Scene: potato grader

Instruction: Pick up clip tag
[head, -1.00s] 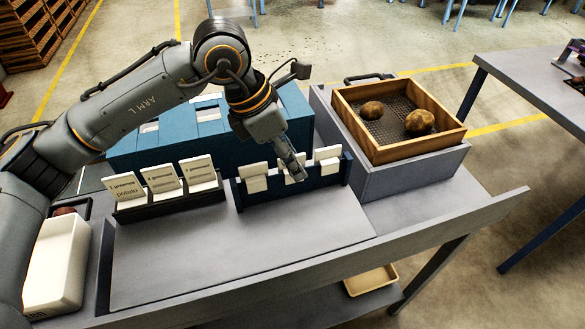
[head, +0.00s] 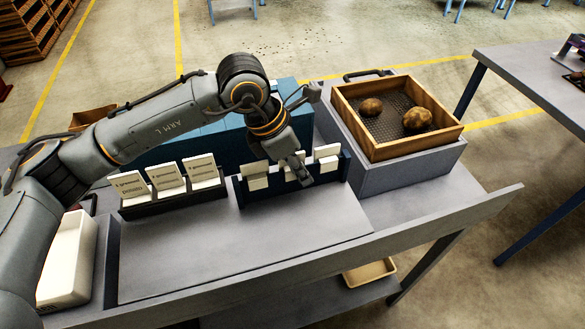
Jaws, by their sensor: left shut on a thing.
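A dark blue rack (head: 262,198) on the grey bench holds white clip tags in a row. A left clip tag (head: 256,177) and a right clip tag (head: 327,153) stand on either side of my left gripper (head: 302,179). The gripper points down at the rack's middle and is shut on the middle clip tag (head: 289,173), which is mostly hidden behind the fingers. I cannot tell whether this tag is clear of the rack. My right gripper is not in view.
A black holder (head: 172,204) with white printed cards stands left of the rack. Blue bins (head: 215,135) are behind. A wooden sieve tray (head: 440,137) with two potatoes is at right, a white bin (head: 66,262) at left. The bench front (head: 240,245) is clear.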

